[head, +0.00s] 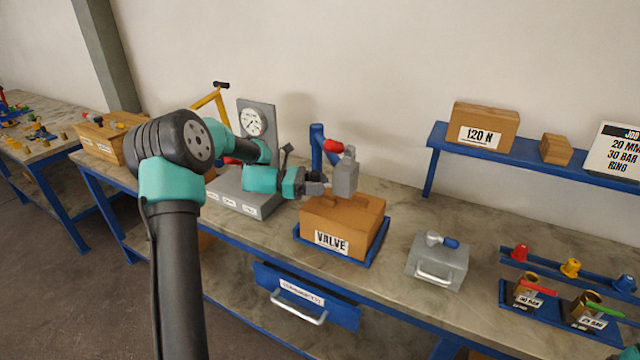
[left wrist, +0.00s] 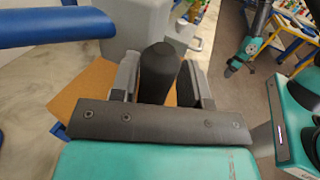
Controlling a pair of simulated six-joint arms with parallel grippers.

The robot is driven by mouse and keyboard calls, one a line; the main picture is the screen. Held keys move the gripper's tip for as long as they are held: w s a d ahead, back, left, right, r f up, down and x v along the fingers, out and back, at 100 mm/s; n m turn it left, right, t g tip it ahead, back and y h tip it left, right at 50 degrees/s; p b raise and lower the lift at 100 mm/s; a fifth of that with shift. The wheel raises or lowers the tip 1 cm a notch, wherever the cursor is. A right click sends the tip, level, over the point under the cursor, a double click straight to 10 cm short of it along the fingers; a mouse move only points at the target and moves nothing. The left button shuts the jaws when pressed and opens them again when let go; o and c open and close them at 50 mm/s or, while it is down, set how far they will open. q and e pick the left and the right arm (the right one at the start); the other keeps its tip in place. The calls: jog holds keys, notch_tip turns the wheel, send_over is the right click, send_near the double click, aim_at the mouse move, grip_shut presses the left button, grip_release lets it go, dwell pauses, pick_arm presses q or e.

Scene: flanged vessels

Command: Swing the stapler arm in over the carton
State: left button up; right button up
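The carton (head: 328,217), a brown box labelled VALVE, sits on a blue tray (head: 381,232). The stapler arm stands behind it: a blue post (head: 317,143), a red part (head: 333,146) and a grey head (head: 346,178). The head appears above the carton's top; its exact alignment is unclear. My left gripper (head: 322,188) reaches it from the left. In the left wrist view its fingers are on both sides of a dark upright handle (left wrist: 158,70), seemingly shut on it. The blue arm (left wrist: 50,25) and grey head (left wrist: 180,32) also show there. My right gripper (left wrist: 230,69) seems small and far.
A grey base with a dial gauge (head: 253,122) stands left of the carton. A grey box (head: 437,262) with a handle stands at the right. A blue shelf (head: 440,145) is at the back right. A drawer (head: 300,298) is below the bench front.

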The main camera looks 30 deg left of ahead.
pick_arm(q)
jog(key=shift+o, duration=1)
jog(key=shift+w, duration=0.1)
jog(key=shift+d, duration=0.1)
jog(key=v, duration=1.7)
jog(key=shift+a, duration=0.2)
